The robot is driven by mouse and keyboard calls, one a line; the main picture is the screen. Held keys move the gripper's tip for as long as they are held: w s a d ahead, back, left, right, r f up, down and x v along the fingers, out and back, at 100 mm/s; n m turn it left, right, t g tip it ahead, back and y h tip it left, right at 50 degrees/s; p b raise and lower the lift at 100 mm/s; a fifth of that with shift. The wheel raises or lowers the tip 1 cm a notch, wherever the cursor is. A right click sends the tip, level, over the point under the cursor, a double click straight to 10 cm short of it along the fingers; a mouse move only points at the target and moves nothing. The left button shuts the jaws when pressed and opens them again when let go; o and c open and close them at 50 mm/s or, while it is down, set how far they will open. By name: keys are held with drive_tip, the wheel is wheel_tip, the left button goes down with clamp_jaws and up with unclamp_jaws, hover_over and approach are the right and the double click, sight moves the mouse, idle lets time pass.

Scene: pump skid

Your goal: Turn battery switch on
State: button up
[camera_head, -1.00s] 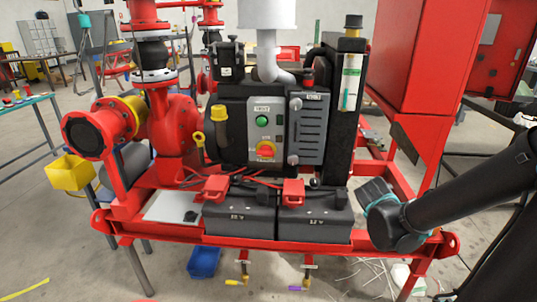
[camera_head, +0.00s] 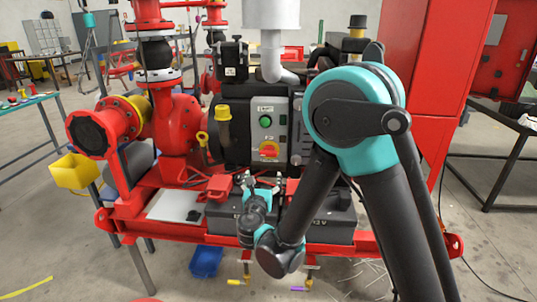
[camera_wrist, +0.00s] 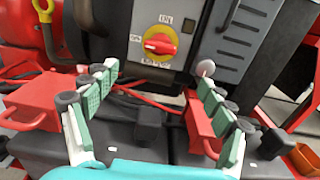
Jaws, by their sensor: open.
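The battery switch is a red rotary knob on a yellow plate (camera_head: 268,150), low on a grey control panel (camera_head: 266,128) at the middle of the skid. In the wrist view the red knob (camera_wrist: 160,44) lies about level, with small labels around it. My gripper (camera_head: 263,181) is just below and in front of the panel, over the black batteries. In the wrist view my gripper (camera_wrist: 150,85) has its two padded fingers spread wide, with nothing between them. The knob shows beyond the fingertips, apart from them. A green button (camera_head: 266,121) sits above the knob.
Two black batteries (camera_head: 333,222) with red terminal covers (camera_head: 219,187) stand below the panel. Red cables run between them. A grey louvred box (camera_wrist: 243,40) is right of the panel. A yellow-handled dipstick (camera_wrist: 44,10) is at left. My arm hides the skid's right side.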

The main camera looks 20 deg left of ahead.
sight(268, 154)
drive_tip(key=x, duration=1.7)
drive_tip(key=shift+w+d, duration=0.1)
drive_tip(key=shift+d, duration=0.05)
drive_tip(key=shift+c, duration=0.3)
drive_tip(key=c, duration=1.1)
